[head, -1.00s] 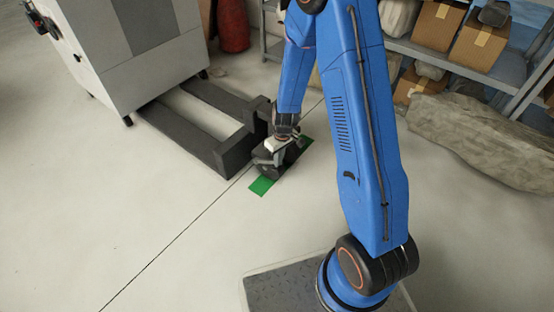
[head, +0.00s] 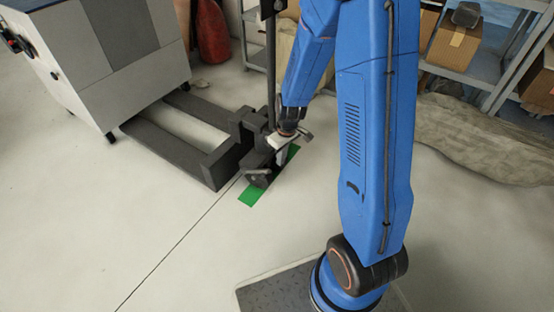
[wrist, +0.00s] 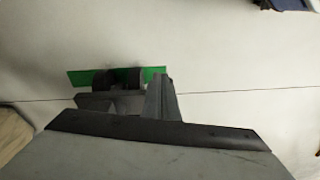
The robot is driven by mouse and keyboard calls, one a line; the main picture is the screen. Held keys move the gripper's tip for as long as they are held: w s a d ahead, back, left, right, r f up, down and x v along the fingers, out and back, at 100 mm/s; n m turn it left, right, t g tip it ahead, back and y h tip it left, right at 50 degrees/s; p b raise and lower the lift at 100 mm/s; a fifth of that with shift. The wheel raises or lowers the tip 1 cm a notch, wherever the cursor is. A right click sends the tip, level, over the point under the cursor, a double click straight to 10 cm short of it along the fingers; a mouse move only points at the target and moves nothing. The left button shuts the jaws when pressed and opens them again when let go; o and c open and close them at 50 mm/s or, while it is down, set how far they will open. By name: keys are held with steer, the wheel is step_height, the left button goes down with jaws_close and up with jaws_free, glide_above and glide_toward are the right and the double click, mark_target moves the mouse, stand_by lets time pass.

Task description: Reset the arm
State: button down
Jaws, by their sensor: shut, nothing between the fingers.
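My blue arm reaches down to the floor near a black pallet jack (head: 216,168). My gripper (head: 284,144) is at the wrist's lower end, in front of the jack's upright black handle (head: 270,55) and just above a dark wheel part (head: 258,179). It is shut with nothing held. Whether it touches the jack cannot be told. A green floor strip (head: 250,197) lies under the wheel part. In the wrist view the green strip (wrist: 90,77) shows beyond dark parts, and a large grey surface with a black edge fills the bottom.
A red cylinder (head: 212,35) stands behind. Shelves with cardboard boxes (head: 456,45) and a covered bundle (head: 470,140) are at right. The pale floor (head: 90,210) in front is clear.

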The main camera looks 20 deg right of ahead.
steer(key=shift+r, duration=0.15)
stand_by(0.4)
steer(key=s+r+m+t, duration=0.2)
steer(key=s+r, duration=0.6)
steer(key=r, duration=0.5)
steer(key=s+r+m+t, duration=0.1)
steer(key=s+r, duration=0.7)
steer(key=r, duration=0.5)
steer(key=s+d+r+m+t+h, duration=0.1)
steer(key=s+d+r+m, duration=0.1)
steer(key=s+r, duration=0.3)
steer(key=s, duration=0.4)
